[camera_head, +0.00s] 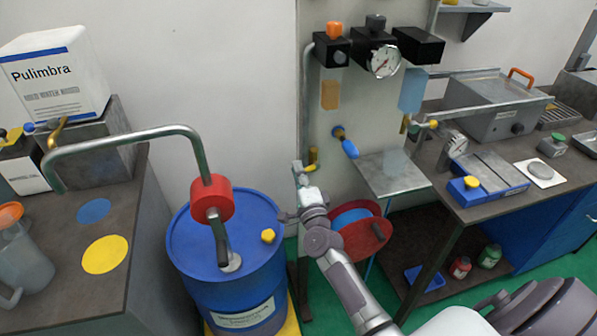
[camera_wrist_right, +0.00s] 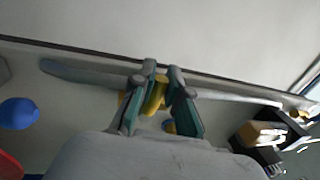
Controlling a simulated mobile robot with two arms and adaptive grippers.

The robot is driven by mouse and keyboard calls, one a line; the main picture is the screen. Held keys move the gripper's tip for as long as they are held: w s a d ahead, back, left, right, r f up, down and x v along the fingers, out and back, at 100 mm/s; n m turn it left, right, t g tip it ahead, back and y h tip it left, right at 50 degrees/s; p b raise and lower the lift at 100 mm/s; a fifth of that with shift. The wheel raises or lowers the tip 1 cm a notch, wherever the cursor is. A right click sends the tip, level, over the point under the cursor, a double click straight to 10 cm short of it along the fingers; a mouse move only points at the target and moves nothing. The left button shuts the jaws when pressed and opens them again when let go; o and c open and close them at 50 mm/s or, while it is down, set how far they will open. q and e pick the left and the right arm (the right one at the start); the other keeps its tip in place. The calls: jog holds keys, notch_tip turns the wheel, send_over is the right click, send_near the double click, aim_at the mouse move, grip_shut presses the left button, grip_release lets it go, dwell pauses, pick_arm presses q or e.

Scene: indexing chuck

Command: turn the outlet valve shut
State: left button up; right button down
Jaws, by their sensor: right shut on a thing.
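A small yellow valve handle (camera_head: 313,156) sits on the grey pipe at the left side of the wall panel, partly hidden by my gripper. My right gripper (camera_head: 304,170) reaches up to it from below. In the right wrist view, the fingers (camera_wrist_right: 161,90) are closed on the yellow handle (camera_wrist_right: 154,96), with the grey pipe (camera_wrist_right: 90,76) running crosswise behind them. No label shows that names this handle as the outlet valve. My left gripper is in neither view.
A blue lever (camera_head: 349,149) sticks out of the panel just right of my gripper. A blue drum (camera_head: 225,285) with a red-collared pump (camera_head: 211,198) stands close on the left. A red hose reel (camera_head: 366,236) and a small metal shelf (camera_head: 393,174) are near my right arm.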

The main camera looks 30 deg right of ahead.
jog(key=shift+f, duration=0.15)
jog(key=c, duration=1.2)
grip_release()
jog(key=shift+o, duration=0.2)
jog(key=shift+s, duration=0.1)
jog(key=v, duration=1.1)
jog(key=shift+s, duration=0.4)
jog(key=shift+a+f, duration=0.1)
jog(key=shift+f, duration=0.05)
